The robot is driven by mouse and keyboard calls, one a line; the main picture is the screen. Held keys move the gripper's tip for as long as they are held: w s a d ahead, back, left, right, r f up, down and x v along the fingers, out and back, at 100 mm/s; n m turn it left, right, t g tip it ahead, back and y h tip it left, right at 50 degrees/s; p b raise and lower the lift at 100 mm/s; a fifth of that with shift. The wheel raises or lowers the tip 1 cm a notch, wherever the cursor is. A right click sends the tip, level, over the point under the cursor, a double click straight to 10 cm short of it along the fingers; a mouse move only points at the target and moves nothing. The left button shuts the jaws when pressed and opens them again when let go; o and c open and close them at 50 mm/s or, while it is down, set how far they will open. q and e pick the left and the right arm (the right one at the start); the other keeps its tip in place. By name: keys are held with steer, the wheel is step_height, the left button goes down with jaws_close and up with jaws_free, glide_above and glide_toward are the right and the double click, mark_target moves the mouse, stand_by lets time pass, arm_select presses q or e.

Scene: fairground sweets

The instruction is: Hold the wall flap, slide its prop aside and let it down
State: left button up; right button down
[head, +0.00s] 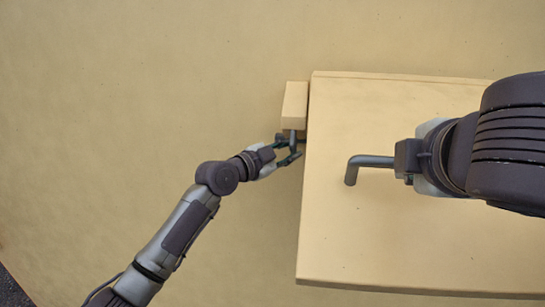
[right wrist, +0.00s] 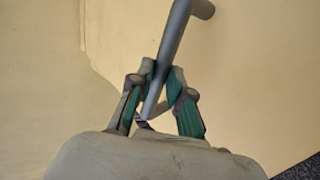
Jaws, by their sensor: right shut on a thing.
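The wall flap (head: 390,235) is a large cream board on the right of the head view, standing out from the wall. A grey bent bar handle (head: 368,161) is fixed on it. My right gripper (right wrist: 160,78) is shut on this handle, which also shows in the right wrist view (right wrist: 178,40); in the head view my own arm partly hides the grip. The prop (head: 295,104) is a cream block at the flap's left edge, with a short grey handle (head: 292,137) below it. My left gripper (head: 290,148) is at that handle with its fingers apart; contact is unclear.
The plain cream wall (head: 150,90) fills the background, clear to the left of the prop. Dark grey ground (head: 12,290) shows at the lower left corner of the head view. My right forearm covers the flap's right part.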

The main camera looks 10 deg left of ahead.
arm_select(q)
steer(key=v, duration=1.1)
arm_select(e)
steer(key=shift+r, duration=0.2)
arm_select(q)
steer(key=shift+s+a, duration=0.1)
steer(key=shift+a, duration=0.05)
